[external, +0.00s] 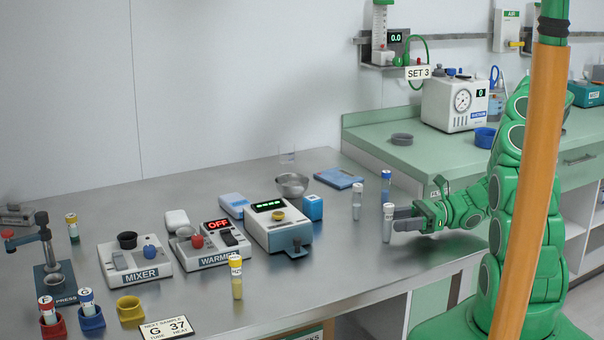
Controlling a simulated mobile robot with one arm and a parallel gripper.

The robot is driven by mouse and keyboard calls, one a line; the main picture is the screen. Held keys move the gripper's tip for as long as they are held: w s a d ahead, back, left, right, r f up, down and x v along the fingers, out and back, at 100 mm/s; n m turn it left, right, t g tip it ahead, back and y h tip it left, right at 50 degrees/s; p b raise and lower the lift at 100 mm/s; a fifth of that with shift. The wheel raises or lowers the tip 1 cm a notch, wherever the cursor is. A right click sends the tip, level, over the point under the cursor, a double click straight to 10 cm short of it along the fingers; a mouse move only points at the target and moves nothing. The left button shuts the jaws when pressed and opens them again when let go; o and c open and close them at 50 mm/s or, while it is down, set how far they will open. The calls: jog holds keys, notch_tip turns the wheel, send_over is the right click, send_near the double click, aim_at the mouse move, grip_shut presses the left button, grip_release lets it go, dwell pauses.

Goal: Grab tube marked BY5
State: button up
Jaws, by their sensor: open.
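Several capped tubes stand on the steel bench, and I cannot read BY5 on any of them. A pale-capped tube (388,224) stands upright at the tips of my gripper (402,219). My gripper is open and points left, low over the bench; whether the tube is between the fingers I cannot tell. Behind it stand a blue-capped tube (386,187) and a tube with a white label (357,202). A yellow-capped tube (237,280) stands alone at the front, its label too small to read. Another yellow-capped tube (73,228) stands at the far left.
A red holder (53,328) and a blue holder (91,320) carry tubes marked F and G, beside an empty yellow cup (130,310). The mixer (135,264), warmer (210,248) and a white device (278,229) fill the middle. Bench between the front yellow-capped tube and my gripper is clear.

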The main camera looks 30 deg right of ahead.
jog(key=shift+x, duration=2.55)
jog(key=shift+r, duration=0.2)
jog(key=shift+c, duration=0.5)
grip_shut()
